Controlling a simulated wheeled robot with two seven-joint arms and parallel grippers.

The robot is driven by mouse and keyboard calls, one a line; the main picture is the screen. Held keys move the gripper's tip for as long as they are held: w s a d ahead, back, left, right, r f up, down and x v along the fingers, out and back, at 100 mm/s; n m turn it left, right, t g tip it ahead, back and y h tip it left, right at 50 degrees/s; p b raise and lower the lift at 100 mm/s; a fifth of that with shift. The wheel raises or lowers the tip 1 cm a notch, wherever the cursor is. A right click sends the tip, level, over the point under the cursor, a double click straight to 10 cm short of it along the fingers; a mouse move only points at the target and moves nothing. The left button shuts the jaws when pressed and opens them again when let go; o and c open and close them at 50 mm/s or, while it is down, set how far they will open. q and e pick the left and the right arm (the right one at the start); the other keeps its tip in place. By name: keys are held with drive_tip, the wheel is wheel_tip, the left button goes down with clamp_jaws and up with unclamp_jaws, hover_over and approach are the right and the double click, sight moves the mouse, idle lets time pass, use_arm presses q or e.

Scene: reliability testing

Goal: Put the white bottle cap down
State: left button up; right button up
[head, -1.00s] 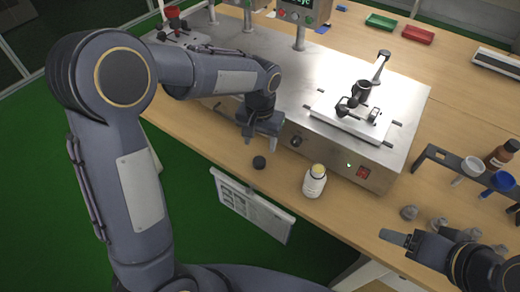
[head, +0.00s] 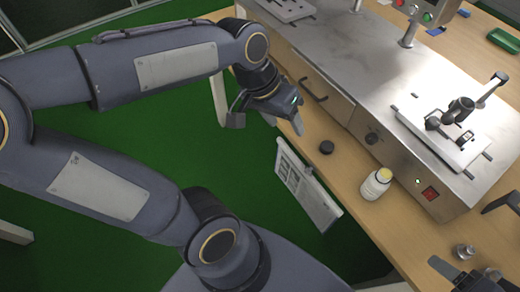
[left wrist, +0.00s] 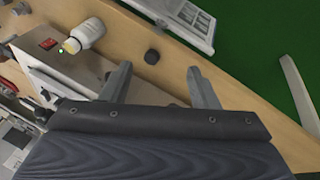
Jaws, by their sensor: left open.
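A small dark, nearly black bottle cap (head: 326,147) lies on the wooden table near its front edge; no white cap shows. It also shows in the left wrist view (left wrist: 153,55), just beyond my fingertips and apart from them. The white bottle (head: 376,185) stands uncapped to its right, with a yellow mouth. It is at the upper left of the left wrist view (left wrist: 88,33). My left gripper (head: 267,125) is open and empty, left of the cap and by the table edge. Part of my right gripper (head: 440,267) shows at the bottom right; its jaws are not clear.
A steel machine (head: 355,60) with a red switch stands behind the cap and bottle. Small metal pieces (head: 464,252) stand at the lower right. A white sheet or panel (head: 306,188) hangs at the table's front edge. Bare table lies around the cap.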

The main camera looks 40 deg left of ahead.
use_arm(q)
drive_tip(key=s+f+n+t, duration=0.1)
drive_tip(key=s+f+t, duration=0.1)
drive_tip(key=s, duration=0.6)
drive_tip(key=shift+s+t, duration=0.2)
drive_tip(key=shift+t, duration=0.2)
idle(0.7)
